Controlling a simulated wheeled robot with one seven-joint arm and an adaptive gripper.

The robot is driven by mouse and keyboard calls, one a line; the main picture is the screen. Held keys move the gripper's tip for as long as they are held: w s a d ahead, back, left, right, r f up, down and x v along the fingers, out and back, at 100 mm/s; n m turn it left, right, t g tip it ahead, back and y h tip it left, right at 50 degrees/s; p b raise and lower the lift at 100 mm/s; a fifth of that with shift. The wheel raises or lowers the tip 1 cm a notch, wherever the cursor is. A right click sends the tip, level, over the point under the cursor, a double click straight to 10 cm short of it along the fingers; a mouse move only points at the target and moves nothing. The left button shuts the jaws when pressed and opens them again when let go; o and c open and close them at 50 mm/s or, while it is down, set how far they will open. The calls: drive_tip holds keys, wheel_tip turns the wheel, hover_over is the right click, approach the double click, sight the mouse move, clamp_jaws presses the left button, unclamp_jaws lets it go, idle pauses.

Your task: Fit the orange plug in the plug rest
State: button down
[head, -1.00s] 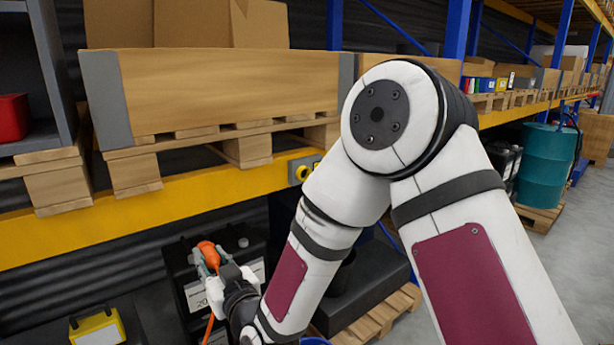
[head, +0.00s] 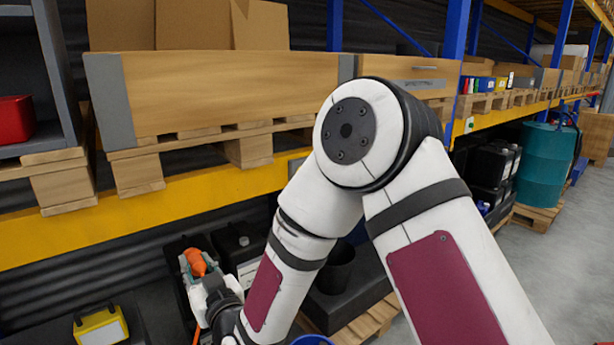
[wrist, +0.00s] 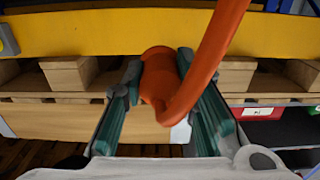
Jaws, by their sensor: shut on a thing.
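The orange plug (head: 196,261) is between the fingers of my gripper (head: 195,267), low at the left of the head view. In the wrist view the plug (wrist: 158,78) sits between the two green-grey fingers of my gripper (wrist: 158,88), which are shut on it. Its thick orange cable (wrist: 212,60) rises across the wrist picture and also hangs below my gripper in the head view. I cannot make out the plug rest for sure in the current frames; my arm covers part of the yellow beam (head: 150,205).
Wooden pallets and a large crate (head: 230,95) stand on the yellow beam. Below are black containers (head: 240,243) close to my gripper and a yellow box (head: 100,327) at lower left. A teal drum (head: 545,165) stands right. Grey floor is free at far right.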

drive_tip(key=s+a+f, duration=0.2)
drive_tip(key=s+a, duration=0.3)
drive_tip(key=a, duration=0.2)
drive_tip(key=s+a+f+p, duration=0.1)
drive_tip(key=s+a, duration=0.4)
drive_tip(key=a, duration=0.3)
drive_tip(key=shift+s+a+f+p, duration=0.15)
drive_tip(key=shift+a+f+p, duration=0.15)
drive_tip(key=shift+f, duration=0.05)
idle(1.3)
drive_tip(key=s+a+f, duration=0.2)
drive_tip(key=s+a, duration=0.3)
drive_tip(key=a, duration=0.3)
drive_tip(key=s+a+f, duration=0.2)
drive_tip(key=s+a, duration=0.3)
drive_tip(key=a, duration=0.3)
drive_tip(key=shift+s+a, duration=0.2)
drive_tip(key=shift+s, duration=0.2)
idle(1.6)
